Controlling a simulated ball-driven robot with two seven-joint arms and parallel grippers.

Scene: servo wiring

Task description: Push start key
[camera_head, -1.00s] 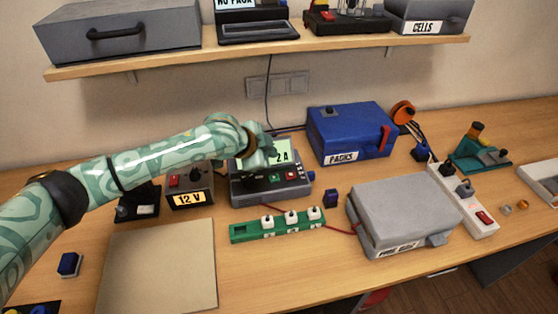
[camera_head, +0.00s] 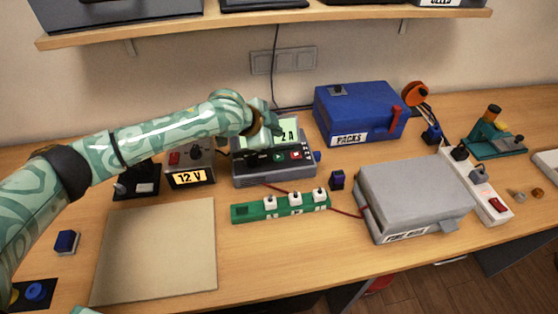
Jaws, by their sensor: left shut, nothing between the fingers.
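The grey charger-like unit (camera_head: 262,178) stands on the bench with a lit green screen (camera_head: 288,130) reading "2 A", partly hidden by my left gripper. On its front panel, a green key with a light triangle (camera_head: 279,156) and a red key (camera_head: 296,155) show. My left gripper (camera_head: 272,135) is shut and empty. In this view it overlaps the screen, just above the green key. I cannot tell whether its tips touch the panel. My right gripper is not in view.
A 12 V supply (camera_head: 190,172) stands left of the unit. A green strip with white plugs (camera_head: 245,213) lies in front. A blue PACKS box (camera_head: 350,110), a grey case (camera_head: 410,190) and a power strip (camera_head: 480,190) are to the right. A beige mat (camera_head: 155,250) lies front left.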

